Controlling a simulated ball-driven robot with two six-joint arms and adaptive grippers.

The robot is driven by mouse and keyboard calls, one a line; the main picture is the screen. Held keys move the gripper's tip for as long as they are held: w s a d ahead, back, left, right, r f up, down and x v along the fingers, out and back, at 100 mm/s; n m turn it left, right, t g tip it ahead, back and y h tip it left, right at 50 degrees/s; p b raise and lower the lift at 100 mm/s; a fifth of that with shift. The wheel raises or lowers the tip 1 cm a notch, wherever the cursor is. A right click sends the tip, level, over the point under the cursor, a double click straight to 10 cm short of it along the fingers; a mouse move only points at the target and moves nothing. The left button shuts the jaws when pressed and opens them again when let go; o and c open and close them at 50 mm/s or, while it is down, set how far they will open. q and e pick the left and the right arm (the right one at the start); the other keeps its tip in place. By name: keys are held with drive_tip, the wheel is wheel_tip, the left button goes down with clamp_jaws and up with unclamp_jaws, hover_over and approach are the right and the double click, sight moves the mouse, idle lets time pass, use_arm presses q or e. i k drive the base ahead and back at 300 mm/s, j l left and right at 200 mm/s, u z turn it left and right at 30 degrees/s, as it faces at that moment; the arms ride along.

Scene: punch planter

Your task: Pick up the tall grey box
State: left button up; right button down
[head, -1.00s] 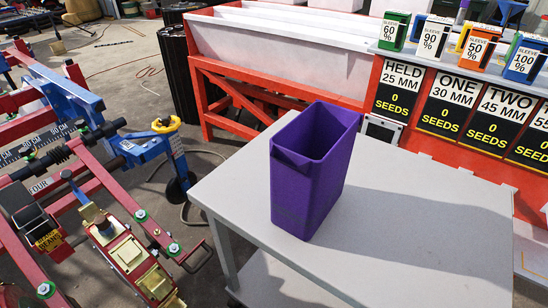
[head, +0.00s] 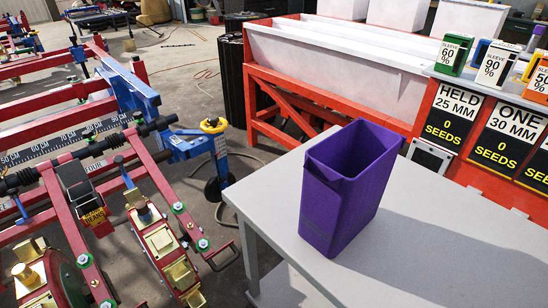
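A tall, narrow, open-topped box (head: 345,205) stands upright on a light grey table (head: 420,265) in the head view, right of the middle. It looks purple, not grey, and its inside looks empty as far as I can see. I see no tall grey box standing on this table. Neither of my grippers shows in the head view, and nothing is touching the purple box.
A red frame holding a long white trough (head: 340,62) stands behind the table, with white bins at the back. Small sleeve boxes (head: 495,62) sit above seed signs (head: 508,137) at right. A red and blue planter machine (head: 100,170) fills the left. Bare tabletop surrounds the box.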

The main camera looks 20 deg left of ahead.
sight(84, 198)
drive_tip(key=k+j+u, duration=0.1)
drive_tip(key=j+u, duration=0.2)
drive_tip(key=u, duration=0.2)
drive_tip(key=j+u, duration=0.3)
drive_tip(key=u, duration=0.2)
drive_tip(key=j+u, duration=0.35)
drive_tip(key=u, duration=0.15)
